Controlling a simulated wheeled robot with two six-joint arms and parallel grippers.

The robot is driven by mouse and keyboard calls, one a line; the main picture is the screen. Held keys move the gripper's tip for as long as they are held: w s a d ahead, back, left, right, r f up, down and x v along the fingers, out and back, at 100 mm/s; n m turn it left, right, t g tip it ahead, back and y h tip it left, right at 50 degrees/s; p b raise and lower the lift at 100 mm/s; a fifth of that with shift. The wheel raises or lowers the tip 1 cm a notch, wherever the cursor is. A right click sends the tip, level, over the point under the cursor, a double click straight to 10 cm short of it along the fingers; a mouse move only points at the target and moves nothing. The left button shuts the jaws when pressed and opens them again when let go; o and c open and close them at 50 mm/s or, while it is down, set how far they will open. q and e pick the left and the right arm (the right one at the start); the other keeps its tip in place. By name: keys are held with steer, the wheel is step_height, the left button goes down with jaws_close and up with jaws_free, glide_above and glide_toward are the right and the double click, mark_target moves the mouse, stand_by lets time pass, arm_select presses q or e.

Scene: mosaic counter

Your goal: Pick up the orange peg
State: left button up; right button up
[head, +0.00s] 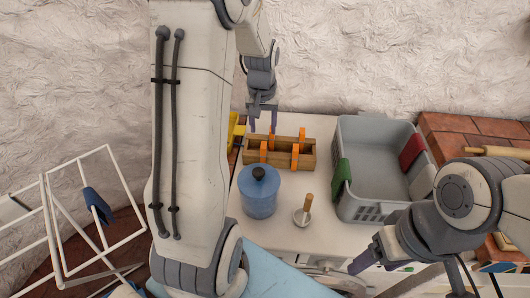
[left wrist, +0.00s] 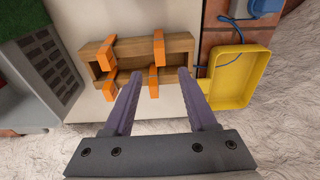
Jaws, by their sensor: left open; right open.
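Several orange pegs stand in a wooden box (head: 281,158) at the back of the counter, and the box also shows in the left wrist view (left wrist: 130,47). One orange peg (left wrist: 153,82) at the box's near wall lies between my left gripper's fingers in that view. Others are the near left peg (left wrist: 109,87), the far left peg (left wrist: 107,48) and the far right peg (left wrist: 158,46). My left gripper (head: 262,122) is open and empty, above and behind the box, fingers pointing down. My right gripper (head: 364,254) is open and empty at the front right.
A yellow tray (left wrist: 240,82) sits beside the box. A blue canister (head: 258,196) and a mortar (head: 301,217) with a pestle stand in front. A grey basket (head: 372,210) with cloths is to the right. The rough wall is close behind my left gripper.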

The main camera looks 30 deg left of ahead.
mark_target(264, 145)
arm_select(q)
steer(key=f, duration=0.4)
steer(key=shift+w+a+f, duration=0.1)
steer(key=shift+w, duration=0.1)
step_height(264, 145, down, 4)
steer(key=shift+w+a+f+p, duration=0.1)
steer(key=shift+w+p, duration=0.05)
steer(key=shift+p, duration=0.75)
steer(key=shift+w+f, duration=0.1)
steer(key=shift+f, duration=0.4)
jaws_close()
